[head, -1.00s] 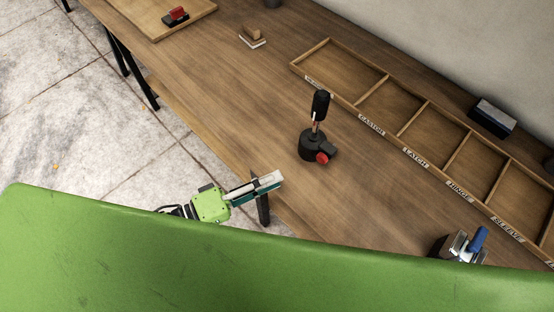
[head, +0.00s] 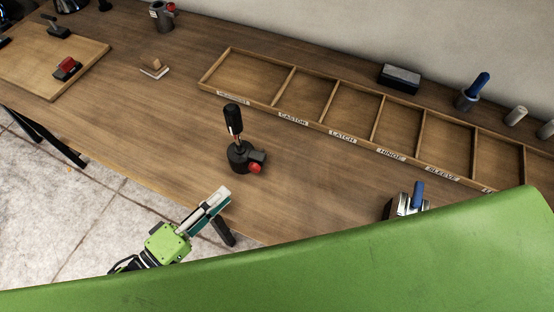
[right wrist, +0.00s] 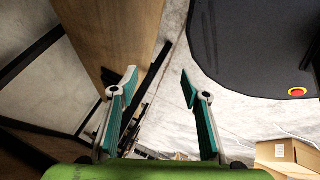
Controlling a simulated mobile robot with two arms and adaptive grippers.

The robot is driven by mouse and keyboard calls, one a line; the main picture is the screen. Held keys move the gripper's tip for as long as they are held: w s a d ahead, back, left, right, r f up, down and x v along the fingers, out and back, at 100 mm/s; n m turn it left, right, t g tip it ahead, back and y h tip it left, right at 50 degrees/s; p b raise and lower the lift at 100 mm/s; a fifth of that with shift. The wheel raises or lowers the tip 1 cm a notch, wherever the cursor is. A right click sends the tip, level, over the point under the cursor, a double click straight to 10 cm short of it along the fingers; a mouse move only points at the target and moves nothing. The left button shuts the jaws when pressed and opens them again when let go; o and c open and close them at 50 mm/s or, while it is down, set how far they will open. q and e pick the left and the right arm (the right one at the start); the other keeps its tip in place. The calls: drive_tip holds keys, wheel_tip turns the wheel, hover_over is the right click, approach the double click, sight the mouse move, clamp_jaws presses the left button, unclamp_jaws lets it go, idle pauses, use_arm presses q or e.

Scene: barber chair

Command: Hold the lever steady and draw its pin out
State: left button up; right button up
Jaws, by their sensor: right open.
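The lever (head: 233,122) has a black grip on a thin metal shaft. It stands nearly upright on a round black base (head: 240,156) on the bench. A red knob (head: 255,168) sticks out at the base's right side; whether it is the pin's head I cannot tell. My left gripper (head: 220,212) is at the bench's front edge, below and left of the base and apart from it. I cannot tell its jaw gap. My right gripper (right wrist: 160,82) is open and empty in the right wrist view, away from the lever, and is not seen in the head view.
A labelled compartment tray (head: 322,128) lies behind the lever. A blue-handled device (head: 408,203) stands at the right, partly hidden. A wooden board (head: 42,72) is at the far left. Bench around the lever is clear. In the right wrist view, a cardboard box (right wrist: 282,156) is lower right.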

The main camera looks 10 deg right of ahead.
sight(239, 125)
drive_tip(key=w+a+r+n+t+y, duration=0.1)
drive_tip(key=a+r+n+y, duration=0.2)
drive_tip(key=a+r+n, duration=0.5)
drive_tip(key=w+a+r+n+t+y, duration=0.15)
drive_tip(key=a+r, duration=0.25)
drive_tip(key=r, duration=0.8)
drive_tip(key=a+r+n+t+y, duration=0.1)
drive_tip(key=a+r+n+y, duration=0.2)
drive_tip(key=a+r+n, duration=0.5)
drive_tip(key=w+d+r+n+t+h, duration=0.1)
drive_tip(key=w+d+r+n+t, duration=0.1)
drive_tip(key=w+d+r+n, duration=0.35)
drive_tip(key=w+d+r+n+t, duration=0.2)
drive_tip(key=w+r, duration=0.4)
drive_tip(key=r, duration=0.4)
drive_tip(key=w+d+r+n+t+h, duration=0.1)
drive_tip(key=w+d+r+n+t, duration=0.15)
drive_tip(key=w+d+r, duration=0.35)
drive_tip(key=shift+n+y, duration=0.25)
drive_tip(key=shift+n, duration=0.2)
drive_tip(key=x, duration=0.4)
drive_tip(key=a+x, duration=0.1)
drive_tip(key=x, duration=0.3)
drive_tip(key=s+x, duration=0.1)
drive_tip(key=x, duration=0.3)
drive_tip(key=shift+w+a+r, duration=0.1)
drive_tip(key=shift+a+r, duration=0.05)
drive_tip(key=shift+a, duration=0.25)
